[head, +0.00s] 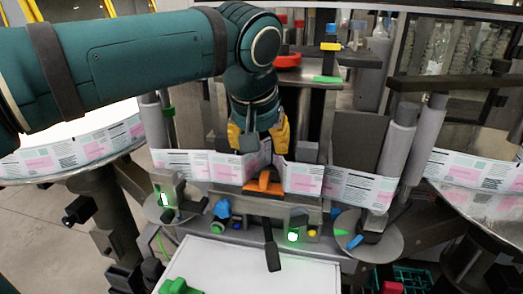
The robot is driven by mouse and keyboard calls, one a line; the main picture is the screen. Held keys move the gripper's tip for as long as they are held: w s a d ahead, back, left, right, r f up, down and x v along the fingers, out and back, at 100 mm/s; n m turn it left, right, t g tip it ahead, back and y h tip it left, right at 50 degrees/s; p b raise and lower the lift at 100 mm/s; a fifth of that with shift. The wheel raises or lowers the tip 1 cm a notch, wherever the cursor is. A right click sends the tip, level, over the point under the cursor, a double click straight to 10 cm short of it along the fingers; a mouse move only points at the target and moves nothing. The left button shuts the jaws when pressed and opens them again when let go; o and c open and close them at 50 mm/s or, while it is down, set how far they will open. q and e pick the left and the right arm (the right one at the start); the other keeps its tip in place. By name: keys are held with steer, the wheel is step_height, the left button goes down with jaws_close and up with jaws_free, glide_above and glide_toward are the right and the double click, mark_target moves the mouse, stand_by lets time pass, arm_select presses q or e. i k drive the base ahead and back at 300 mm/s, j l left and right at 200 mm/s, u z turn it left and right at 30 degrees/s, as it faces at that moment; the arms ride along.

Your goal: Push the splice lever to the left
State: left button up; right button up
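A black lever with a flat handle (272,250) sticks out from the front of the splice unit, over the white panel. It stands nearly straight toward me; I take it to be the splice lever. An orange clamp piece (263,184) sits above it on the label web (304,178). My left gripper (260,144) has yellow fingers spread apart and hangs above and behind the orange piece, by the web. It looks empty and apart from the black lever. My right gripper is out of view.
Label reels lie at the left (80,150) and right (468,180). Grey rollers (398,150) guide the web. A green piece (180,287) rests on the white panel (235,272), which is otherwise mostly clear.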

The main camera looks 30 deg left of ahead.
mark_target(273, 263)
steer(key=k, duration=1)
